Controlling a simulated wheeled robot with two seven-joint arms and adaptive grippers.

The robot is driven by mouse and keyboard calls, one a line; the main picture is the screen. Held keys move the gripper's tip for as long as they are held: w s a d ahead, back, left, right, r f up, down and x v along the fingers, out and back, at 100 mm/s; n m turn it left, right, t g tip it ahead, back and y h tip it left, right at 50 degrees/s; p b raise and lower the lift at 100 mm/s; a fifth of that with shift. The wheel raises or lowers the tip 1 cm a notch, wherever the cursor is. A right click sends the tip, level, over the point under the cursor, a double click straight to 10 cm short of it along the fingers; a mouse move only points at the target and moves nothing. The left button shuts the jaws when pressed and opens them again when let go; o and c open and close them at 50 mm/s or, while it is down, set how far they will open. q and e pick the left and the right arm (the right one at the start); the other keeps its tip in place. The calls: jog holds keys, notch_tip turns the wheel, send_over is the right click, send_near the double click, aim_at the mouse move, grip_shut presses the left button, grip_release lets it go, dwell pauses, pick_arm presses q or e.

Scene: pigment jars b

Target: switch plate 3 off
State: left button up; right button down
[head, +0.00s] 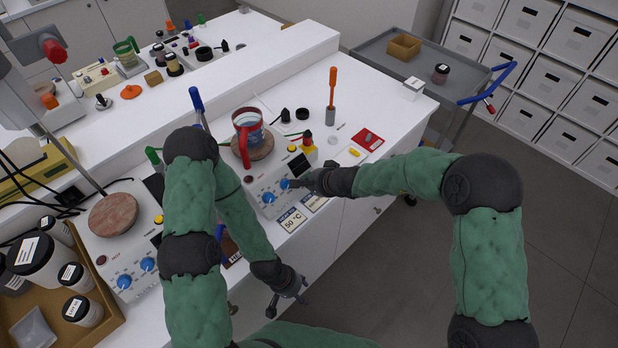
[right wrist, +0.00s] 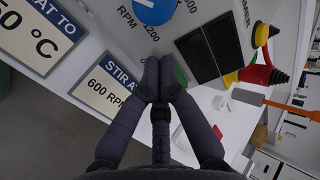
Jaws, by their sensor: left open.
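A white hot plate (head: 246,180) with two blue knobs (head: 268,197) carries a glass beaker with a red handle (head: 243,140). A second hot plate (head: 133,249) with a bare round top stands to its left. No plate number is readable. My right gripper (head: 306,182) is at the first plate's control panel, close to its right-hand knob. In the right wrist view its fingers (right wrist: 160,76) are together, empty, below that blue knob (right wrist: 153,8). A green part (right wrist: 180,76) shows just beside the fingertips, partly hidden; contact cannot be told. My left gripper (head: 290,288) is open and empty, in front of the bench.
Cards for heating (head: 292,219) and stirring (head: 315,202) lie at the front edge. A yellow-red item (head: 306,143) and an orange-handled tool (head: 332,95) stand near the plate. A box of lidded jars (head: 108,311) is at left. A grey cart (head: 378,45) stands behind right.

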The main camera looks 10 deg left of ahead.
jog(key=shift+p+v, duration=0.35)
jog(key=shift+v, duration=1.7)
jog(key=v, duration=1.2)
jog(key=shift+a, duration=0.15)
jog(key=s+d+f+n+g+h+b, duration=0.1)
jog(key=s+d+f, duration=0.2)
jog(key=f, duration=0.4)
jog(key=s+d+f+g+h+b, duration=0.1)
jog(key=s+d+f+h, duration=0.1)
jog(key=d+f, duration=0.35)
jog(key=s+d+f+n+g+h, duration=0.1)
jog(key=s+d+f, duration=0.15)
jog(key=f, duration=0.65)
jog(key=s+d+f+n+g+b, duration=0.1)
jog(key=s+d+f+n+b, duration=0.1)
jog(key=s+f, duration=1.1)
jog(key=shift+s+f+g+b, duration=0.3)
jog(key=shift+f+b, duration=0.1)
jog(key=shift+f, duration=0.15)
jog(key=shift+d, duration=0.15)
